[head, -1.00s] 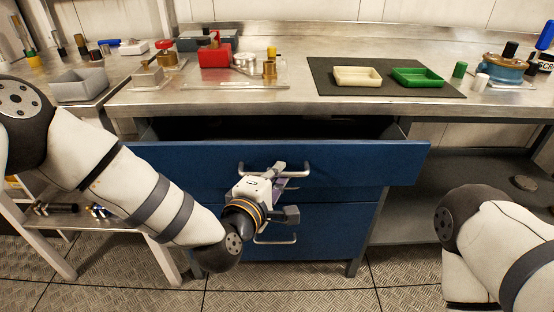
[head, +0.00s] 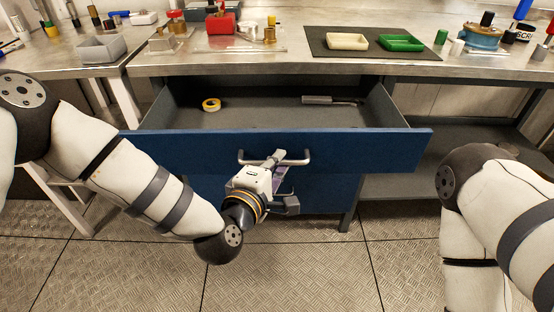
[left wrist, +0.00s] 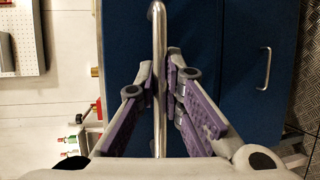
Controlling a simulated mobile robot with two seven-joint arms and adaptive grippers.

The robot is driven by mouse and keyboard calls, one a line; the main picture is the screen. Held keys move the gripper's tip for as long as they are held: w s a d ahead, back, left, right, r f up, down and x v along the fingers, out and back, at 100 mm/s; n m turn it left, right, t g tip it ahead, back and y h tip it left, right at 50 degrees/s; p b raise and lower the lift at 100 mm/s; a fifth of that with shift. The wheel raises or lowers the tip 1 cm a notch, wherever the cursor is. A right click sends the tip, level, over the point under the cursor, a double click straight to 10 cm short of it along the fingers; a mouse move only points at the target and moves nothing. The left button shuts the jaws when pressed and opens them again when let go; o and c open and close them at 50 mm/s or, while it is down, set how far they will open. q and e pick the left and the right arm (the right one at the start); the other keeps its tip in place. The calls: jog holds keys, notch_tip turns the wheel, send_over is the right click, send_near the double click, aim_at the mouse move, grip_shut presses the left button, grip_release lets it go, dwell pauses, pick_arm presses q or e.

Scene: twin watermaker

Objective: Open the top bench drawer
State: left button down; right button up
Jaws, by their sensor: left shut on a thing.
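The top bench drawer (head: 340,145) has a blue front and is pulled well out from under the steel bench top. Its grey inside shows a yellow tape roll (head: 211,104) on the left and a grey-handled tool (head: 330,100) on the right. My left gripper (head: 275,163) is shut on the drawer's bar handle (head: 301,160). In the left wrist view the handle (left wrist: 159,40) runs between the purple-padded fingers (left wrist: 160,95). My right gripper is out of view; only part of the right arm shows at the right edge.
On the bench top stand a dark mat (head: 317,42) with a cream tray (head: 347,41) and a green tray (head: 401,44), a red box (head: 221,24) and a blue pot (head: 482,38). A lower drawer handle (left wrist: 265,68) shows in the left wrist view. The floor in front is clear.

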pick_arm(q)
jog(key=shift+r, duration=0.1)
jog(key=c, duration=2)
grip_release()
jog(key=shift+o, duration=0.2)
jog(key=v, duration=1.2)
